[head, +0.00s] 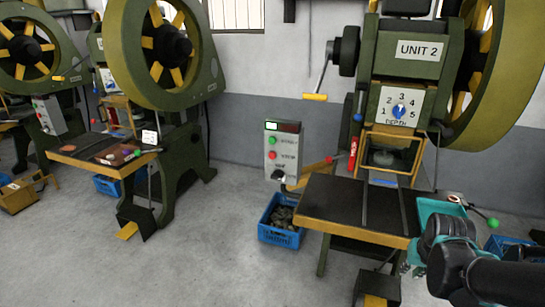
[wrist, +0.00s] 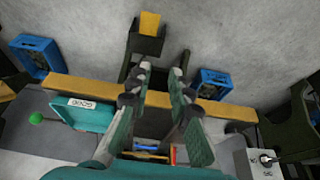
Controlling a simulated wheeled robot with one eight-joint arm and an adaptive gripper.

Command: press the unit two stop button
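The Unit 2 press (head: 412,85) stands on the right in the head view, marked by its "UNIT 2" label (head: 420,50). Its grey control box (head: 284,150) is left of the press table. The box carries a green button (head: 272,140), a red button (head: 272,155) below it, which looks like the stop button, and a black knob (head: 279,175). In the wrist view part of the box (wrist: 250,165) shows at lower right, its buttons not clear. My gripper (wrist: 161,72) is open and empty, fingers apart, over the table's front edge, well right of the box in the head view.
The press table (head: 335,198) lies between my arm and the box. A blue crate (head: 281,236) stands below the box. A teal tray (wrist: 85,113) sits beside my gripper. Another press (head: 150,60) is further left.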

